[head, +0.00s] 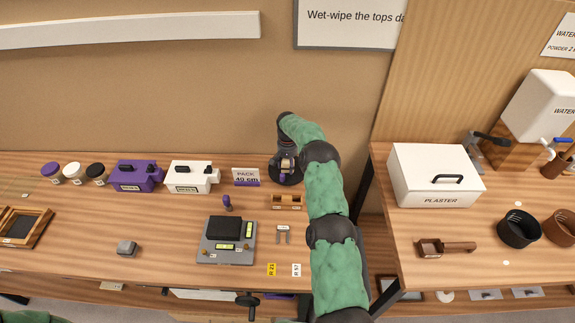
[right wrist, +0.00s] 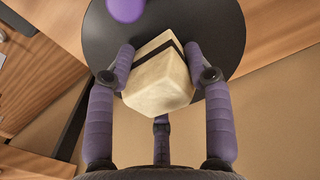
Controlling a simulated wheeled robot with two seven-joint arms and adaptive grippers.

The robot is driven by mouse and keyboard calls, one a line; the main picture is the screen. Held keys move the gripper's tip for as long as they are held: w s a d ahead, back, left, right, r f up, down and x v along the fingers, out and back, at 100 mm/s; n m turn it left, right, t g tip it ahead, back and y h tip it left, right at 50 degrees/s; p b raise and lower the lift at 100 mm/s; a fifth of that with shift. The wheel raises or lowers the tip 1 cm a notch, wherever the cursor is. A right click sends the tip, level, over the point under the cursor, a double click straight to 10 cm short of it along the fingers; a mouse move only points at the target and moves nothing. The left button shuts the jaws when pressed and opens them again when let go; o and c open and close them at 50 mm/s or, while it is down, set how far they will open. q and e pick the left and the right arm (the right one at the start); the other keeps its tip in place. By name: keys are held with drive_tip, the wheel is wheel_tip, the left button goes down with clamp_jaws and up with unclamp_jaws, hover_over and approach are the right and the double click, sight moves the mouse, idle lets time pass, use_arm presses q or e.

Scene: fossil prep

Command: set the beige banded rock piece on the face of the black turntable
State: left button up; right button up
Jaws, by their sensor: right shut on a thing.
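The beige banded rock piece (right wrist: 160,85) is a pale block with a black band, seen in the right wrist view. My right gripper (right wrist: 165,62) is shut on it, with a purple finger on each side. The black turntable (right wrist: 218,28) is a round dark disc behind the rock in that view. In the head view my right gripper (head: 285,163) is over the turntable (head: 291,182) at the back of the bench, and the rock is mostly hidden there. I cannot tell whether the rock touches the disc. My left gripper is not in view.
A purple rounded thing (right wrist: 126,8) shows over the disc in the right wrist view. A sign (head: 246,175), a small wooden rack (head: 286,201) and a grey scale (head: 226,240) stand near the turntable. A gap separates this bench from the right one.

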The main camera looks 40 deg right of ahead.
sight(287, 161)
drive_tip(key=shift+f, duration=0.15)
drive_tip(key=o, duration=1.4)
wheel_tip(287, 161, up, 12)
drive_tip(key=shift+r+p, duration=0.15)
drive_tip(key=shift+p, duration=0.3)
